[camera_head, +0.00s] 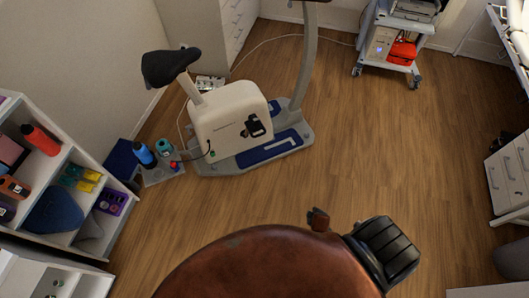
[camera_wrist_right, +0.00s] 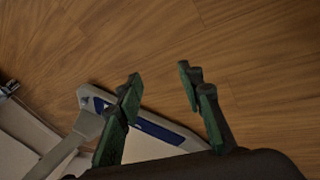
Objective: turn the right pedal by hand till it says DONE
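The exercise bike has a white housing (camera_head: 228,112), a black saddle and a grey base with blue panels (camera_head: 270,148). Its black pedal (camera_head: 256,127) shows on the near side of the housing in the head view; the far side is hidden. My right gripper (camera_wrist_right: 160,80) is open and empty, its green-padded fingers apart in the right wrist view. Beyond and below the fingers lies the bike's grey and blue base (camera_wrist_right: 150,127), apart from them as far as I can tell. My left gripper is not in view. I cannot read any message on the bike.
A white shelf unit (camera_head: 68,158) stands at left. A low grey stand (camera_head: 165,172) with bottles is beside the bike. A wheeled trolley (camera_head: 395,30) is at back right, white drawers (camera_head: 508,170) at right. Bare wooden floor (camera_head: 350,130) lies between. A large brown rounded surface covers the bottom.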

